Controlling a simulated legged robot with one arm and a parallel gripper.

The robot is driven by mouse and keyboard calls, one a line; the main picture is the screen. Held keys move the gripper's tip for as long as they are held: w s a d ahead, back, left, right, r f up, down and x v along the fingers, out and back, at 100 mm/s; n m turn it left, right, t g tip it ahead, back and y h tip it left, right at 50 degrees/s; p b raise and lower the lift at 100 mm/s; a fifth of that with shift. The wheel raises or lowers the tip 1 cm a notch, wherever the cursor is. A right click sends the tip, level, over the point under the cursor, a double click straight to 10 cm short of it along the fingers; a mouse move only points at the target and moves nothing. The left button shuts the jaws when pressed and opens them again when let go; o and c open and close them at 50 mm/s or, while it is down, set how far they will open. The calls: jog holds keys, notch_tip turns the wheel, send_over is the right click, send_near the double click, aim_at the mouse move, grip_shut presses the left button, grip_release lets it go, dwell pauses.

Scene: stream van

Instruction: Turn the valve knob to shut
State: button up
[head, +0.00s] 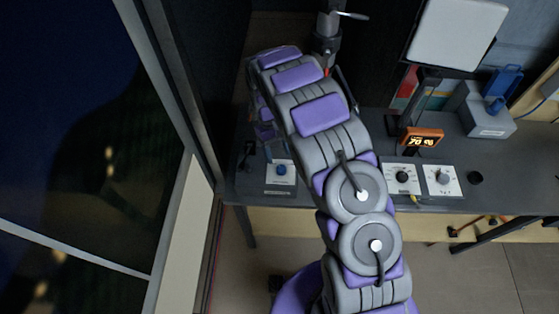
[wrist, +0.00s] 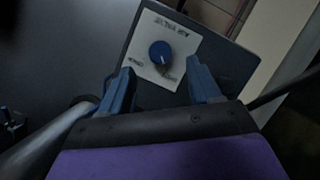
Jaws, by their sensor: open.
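The valve knob is a round blue knob (wrist: 161,53) on a white labelled plate (wrist: 178,70) in the wrist view. A short light pointer mark shows toward its lower right edge. In the head view the same blue knob (head: 282,169) sits near the front left of the desk. My gripper (wrist: 162,86) is open, with its two blue fingers apart. In the wrist view the fingertips reach over the plate's lower part, one on each side below the knob. Nothing is between them, and they do not appear to touch the knob. In the head view my arm mostly hides the gripper.
A wall edge (head: 206,150) stands close left.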

jog(key=v, duration=1.1)
jog(key=shift+r+p, duration=0.25)
jog(key=shift+p, duration=0.05)
jog(key=shift+w, duration=0.15)
